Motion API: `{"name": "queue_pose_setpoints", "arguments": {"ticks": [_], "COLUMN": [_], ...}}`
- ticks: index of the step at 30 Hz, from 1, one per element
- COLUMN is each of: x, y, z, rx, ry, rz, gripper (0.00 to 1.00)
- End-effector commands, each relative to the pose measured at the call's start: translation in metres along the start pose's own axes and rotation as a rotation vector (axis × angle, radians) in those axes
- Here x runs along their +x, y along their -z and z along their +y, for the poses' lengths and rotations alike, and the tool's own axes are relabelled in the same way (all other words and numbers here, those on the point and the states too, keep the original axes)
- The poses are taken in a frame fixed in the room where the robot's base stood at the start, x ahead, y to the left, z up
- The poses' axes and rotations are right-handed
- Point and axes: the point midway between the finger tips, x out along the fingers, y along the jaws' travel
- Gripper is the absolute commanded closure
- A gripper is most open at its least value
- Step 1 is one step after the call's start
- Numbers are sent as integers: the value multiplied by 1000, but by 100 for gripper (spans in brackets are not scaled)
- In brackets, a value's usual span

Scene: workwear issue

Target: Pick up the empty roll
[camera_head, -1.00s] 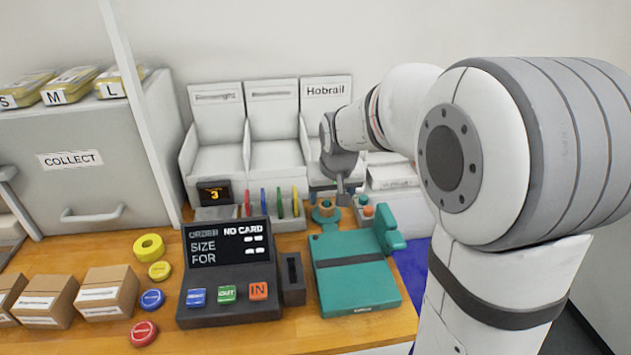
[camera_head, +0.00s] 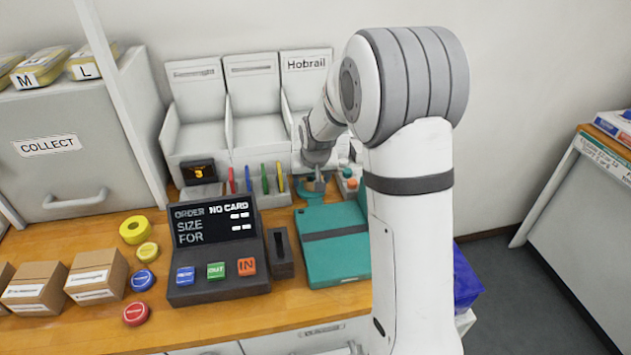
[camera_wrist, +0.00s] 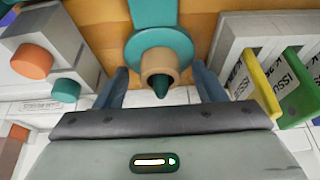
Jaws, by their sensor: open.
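The empty roll is a short tan tube (camera_wrist: 160,66) around a dark teal peg, in front of a teal disc (camera_wrist: 158,45) in the wrist view. My gripper (camera_wrist: 160,70) is open, with one finger on each side of the tube and gaps visible between. In the head view my gripper (camera_head: 319,181) is at the back of the counter, beside the teal disc (camera_head: 309,198). The tube cannot be made out there.
A grey holder with coloured cards (camera_head: 267,198) stands left of my gripper. A block with orange and teal knobs (camera_head: 349,180) stands right.

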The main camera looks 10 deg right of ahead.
Motion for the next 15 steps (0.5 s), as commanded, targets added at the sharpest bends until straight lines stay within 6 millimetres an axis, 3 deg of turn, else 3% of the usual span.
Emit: {"name": "queue_pose_setpoints", "arguments": {"ticks": [5,15], "x": [0,0], "y": [0,0], "z": [0,-1], "rx": [-1,-1], "ry": [0,1], "rz": [1,1], "gripper": [36,64]}}
